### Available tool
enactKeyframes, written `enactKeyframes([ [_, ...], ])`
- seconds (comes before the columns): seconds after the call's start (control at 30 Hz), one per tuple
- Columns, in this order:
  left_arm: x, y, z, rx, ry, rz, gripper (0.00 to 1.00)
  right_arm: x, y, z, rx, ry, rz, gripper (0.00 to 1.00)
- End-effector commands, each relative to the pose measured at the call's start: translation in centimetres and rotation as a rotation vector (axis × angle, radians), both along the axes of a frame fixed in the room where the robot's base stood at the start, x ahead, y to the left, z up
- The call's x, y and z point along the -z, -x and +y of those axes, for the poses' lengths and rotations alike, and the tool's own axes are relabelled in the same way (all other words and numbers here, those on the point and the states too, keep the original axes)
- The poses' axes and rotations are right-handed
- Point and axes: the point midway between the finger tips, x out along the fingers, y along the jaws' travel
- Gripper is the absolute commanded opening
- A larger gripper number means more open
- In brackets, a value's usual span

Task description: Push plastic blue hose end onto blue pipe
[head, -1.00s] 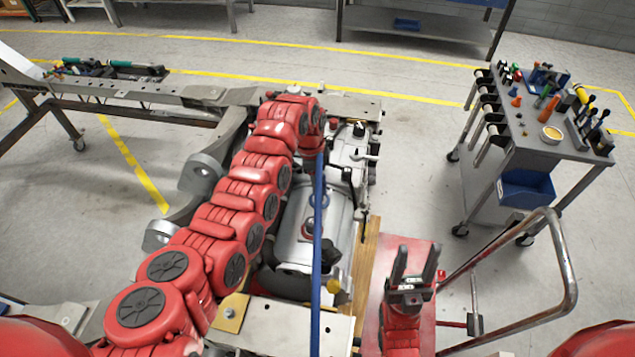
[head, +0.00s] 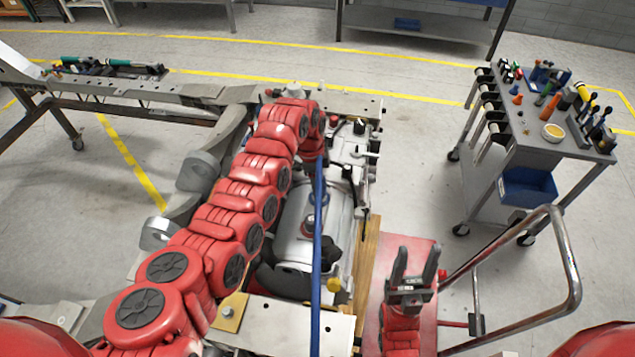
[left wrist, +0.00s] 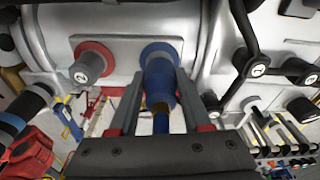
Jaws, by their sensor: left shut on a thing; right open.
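The blue hose (head: 317,255) runs down the middle of the head view to the front edge. In the left wrist view its blue plastic end (left wrist: 160,82) is between the fingers of my left gripper (left wrist: 157,105), which is shut on it. The hose end points at the blue-ringed pipe (left wrist: 160,50) and overlaps it in the picture; I cannot tell how far it is on. My left arm hides that gripper in the head view. My right gripper (head: 412,265) is open and empty, fingers upward, above the red cart.
A red-ringed stub (left wrist: 92,62) sits left of the blue pipe, and a black handle (left wrist: 250,65) is to its right. The chassis frame (head: 205,97) lies at the back left. A tool trolley (head: 545,150) stands at the right. A metal handrail (head: 570,270) rises beside my right gripper.

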Motion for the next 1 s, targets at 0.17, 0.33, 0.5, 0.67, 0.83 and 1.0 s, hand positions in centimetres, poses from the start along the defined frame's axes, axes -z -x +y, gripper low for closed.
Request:
enactKeyframes([
  [0.17, 0.4, 0.0, 0.0, 0.000, 0.000, 0.000, 0.00, 0.3, 0.0, 0.0, 0.000, 0.000, 0.000, 0.50],
  [0.33, 0.4, 0.0, 0.0, 0.000, 0.000, 0.001, 0.00, 0.2, 0.0, 0.0, 0.000, 0.000, 0.000, 0.50],
  [0.5, 0.5, 0.0, 0.0, 0.000, 0.000, 0.001, 0.00, 0.3, 0.0, 0.0, 0.000, 0.000, 0.000, 0.50],
  [0.67, 0.7, 0.0, 0.0, 0.000, 0.000, 0.001, 0.00, 0.6, 0.0, 0.0, 0.000, 0.000, 0.000, 0.50],
  [0.83, 1.1, 0.0, 0.0, 0.000, 0.000, 0.002, 0.00, 0.8, 0.0, 0.0, 0.000, 0.000, 0.000, 0.50],
  [1.0, 1.5, 0.1, 0.0, 0.000, -0.001, 0.003, 0.00, 1.1, 0.0, 0.0, 0.000, 0.000, 0.000, 0.50],
])
